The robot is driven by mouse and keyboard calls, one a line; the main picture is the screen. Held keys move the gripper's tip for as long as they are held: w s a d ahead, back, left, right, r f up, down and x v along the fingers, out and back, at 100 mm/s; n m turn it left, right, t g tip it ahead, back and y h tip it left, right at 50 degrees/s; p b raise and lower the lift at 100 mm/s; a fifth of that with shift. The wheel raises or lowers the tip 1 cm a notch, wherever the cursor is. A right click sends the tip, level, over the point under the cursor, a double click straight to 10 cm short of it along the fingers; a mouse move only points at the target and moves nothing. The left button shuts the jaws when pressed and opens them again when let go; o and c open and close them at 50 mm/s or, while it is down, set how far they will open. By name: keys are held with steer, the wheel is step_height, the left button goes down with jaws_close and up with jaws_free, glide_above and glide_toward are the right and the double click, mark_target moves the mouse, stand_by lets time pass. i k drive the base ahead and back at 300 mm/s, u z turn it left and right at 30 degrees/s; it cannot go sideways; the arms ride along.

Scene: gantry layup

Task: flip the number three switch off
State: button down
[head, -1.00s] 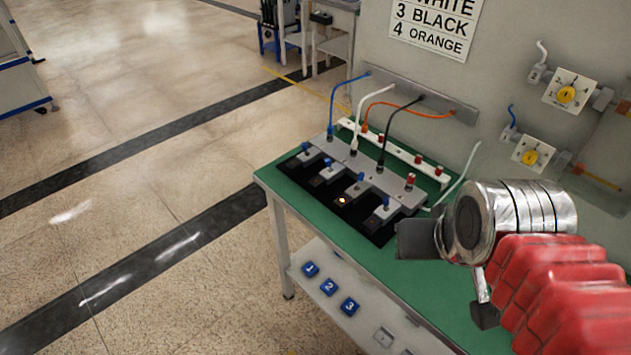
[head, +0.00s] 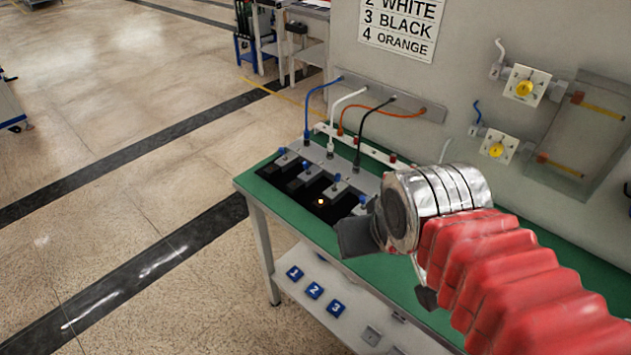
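A switch panel (head: 318,185) with a row of blue-tipped switches stands on the green bench top. The third switch from the left (head: 336,184) has an orange lamp (head: 320,202) glowing at its front; the other visible lamps look dark. My gripper (head: 392,268) is at the panel's right end, nearer the camera. Its two dark fingers are apart and nothing shows between them. My wrist and the near finger hide the panel's right end. A black cable (head: 367,115) runs down to the panel. The wall sign (head: 394,26) reads 3 BLACK and 4 ORANGE.
Blue, white and orange cables (head: 408,114) hang from a wall strip behind the panel. A white rail (head: 345,140) stands behind it. Yellow-knobbed wall switches (head: 524,88) are at right. Blue numbered blocks (head: 315,290) sit on the lower shelf.

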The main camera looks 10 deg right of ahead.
mark_target(338, 175)
steer(key=k, duration=1.35)
steer(key=u, duration=0.45)
steer(key=i, duration=1.75)
steer(key=u, duration=0.1)
